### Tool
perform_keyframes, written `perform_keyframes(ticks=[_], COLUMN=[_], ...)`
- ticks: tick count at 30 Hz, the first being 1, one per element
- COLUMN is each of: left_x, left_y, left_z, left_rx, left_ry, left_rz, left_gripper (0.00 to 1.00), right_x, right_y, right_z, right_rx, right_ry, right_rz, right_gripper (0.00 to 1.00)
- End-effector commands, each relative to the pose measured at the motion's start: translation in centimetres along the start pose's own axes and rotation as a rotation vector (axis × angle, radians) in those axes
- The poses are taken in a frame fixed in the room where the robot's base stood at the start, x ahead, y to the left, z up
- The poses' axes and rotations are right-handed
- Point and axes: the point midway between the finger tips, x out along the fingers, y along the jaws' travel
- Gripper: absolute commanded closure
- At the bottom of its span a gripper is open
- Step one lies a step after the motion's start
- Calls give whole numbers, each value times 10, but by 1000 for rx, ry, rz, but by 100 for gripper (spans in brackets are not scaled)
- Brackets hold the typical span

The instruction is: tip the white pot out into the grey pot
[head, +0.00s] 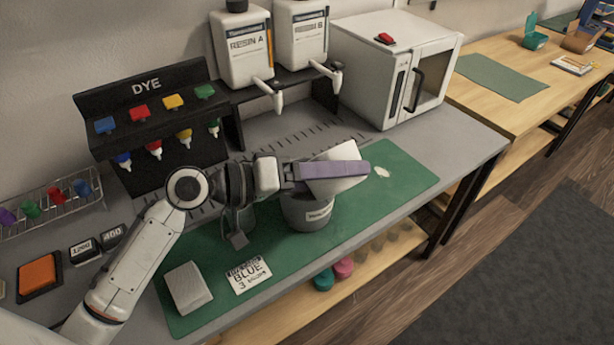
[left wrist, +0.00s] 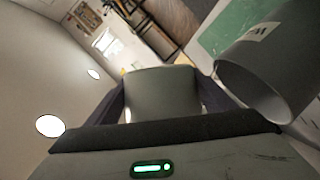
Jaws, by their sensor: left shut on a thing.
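The white pot (head: 347,152) is gripped by my left gripper (head: 335,170), whose purple finger lies across its side. The white pot is tipped onto its side above the grey pot (head: 307,212). The grey pot stands upright on the green mat (head: 400,170) with a label on its front. In the left wrist view the white pot (left wrist: 162,92) sits between the two fingers, and the open mouth of the grey pot (left wrist: 265,75) shows beside it. What is inside the white pot is hidden. My right gripper is not in view.
A pale spot (head: 381,172) lies on the mat right of the pots.

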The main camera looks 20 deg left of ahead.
Motion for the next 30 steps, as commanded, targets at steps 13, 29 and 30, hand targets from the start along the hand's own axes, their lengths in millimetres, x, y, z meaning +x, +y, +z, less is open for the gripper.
perform_keyframes(ticks=[13, 29, 30], left_x=[-2, -4, -4], left_y=[-3, -12, -12], left_z=[-6, -14, -13], left_rx=[-28, -88, -93], left_ry=[1, 1, 1], left_rz=[12, 35, 37], left_gripper=[52, 52, 52], right_x=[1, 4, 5], right_y=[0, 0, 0], right_z=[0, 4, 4], right_rx=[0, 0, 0], right_ry=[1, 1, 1], right_rz=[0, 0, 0], right_gripper=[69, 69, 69])
